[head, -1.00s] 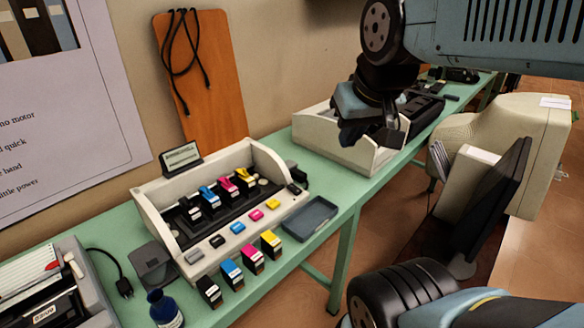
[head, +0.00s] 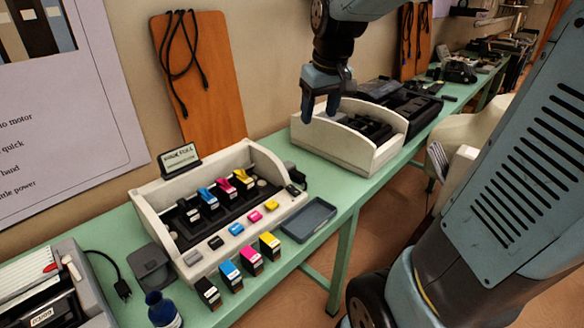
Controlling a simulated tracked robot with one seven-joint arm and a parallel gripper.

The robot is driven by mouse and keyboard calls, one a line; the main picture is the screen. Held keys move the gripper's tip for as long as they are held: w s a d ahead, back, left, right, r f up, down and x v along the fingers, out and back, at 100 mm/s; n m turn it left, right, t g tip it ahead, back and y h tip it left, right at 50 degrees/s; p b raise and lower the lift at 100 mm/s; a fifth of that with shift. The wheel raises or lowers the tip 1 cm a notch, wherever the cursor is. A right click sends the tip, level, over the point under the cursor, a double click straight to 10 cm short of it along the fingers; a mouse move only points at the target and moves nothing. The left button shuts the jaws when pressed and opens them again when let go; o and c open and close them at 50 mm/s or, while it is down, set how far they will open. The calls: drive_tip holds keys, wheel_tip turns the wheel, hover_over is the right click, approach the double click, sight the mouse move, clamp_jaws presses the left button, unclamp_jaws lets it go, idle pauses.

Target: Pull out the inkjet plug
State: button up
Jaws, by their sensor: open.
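The inkjet exhibit (head: 160,222) is an open cream machine on the green table, with black, blue, magenta and yellow cartridges inside. A small dark fitting (head: 293,172) shows at its right rear end; it may be the inkjet plug, but it is too small to tell. Another black plug (head: 124,289) lies loose on the table to the left, on a cord by the grey machine. My gripper (head: 320,107) points down, open and empty, over the left end of the second cream machine, to the right of and above the small fitting.
The second cream machine (head: 385,156) stands below and right of my gripper. A sign (head: 179,159) stands behind the inkjet exhibit. Loose cartridges (head: 250,260), a grey-blue tray (head: 308,219) and a blue bottle (head: 163,309) stand in front. Bare table lies between the two machines.

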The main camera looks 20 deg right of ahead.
drive_tip(key=w+d+f+n+g, duration=0.1)
drive_tip(key=w+f, duration=0.3)
drive_tip(key=w, duration=0.2)
drive_tip(key=w+f+n+g, duration=0.1)
drive_tip(key=w+f, duration=0.3)
drive_tip(key=w, duration=0.2)
drive_tip(key=n+g, duration=0.1)
drive_tip(key=n, duration=0.1)
hover_over(299, 174)
wheel_tip(299, 174, down, 10)
drive_tip(key=r, duration=0.1)
wheel_tip(299, 174, down, 14)
drive_tip(key=shift+f, duration=0.15)
drive_tip(key=shift+w, duration=0.1)
clamp_jaws()
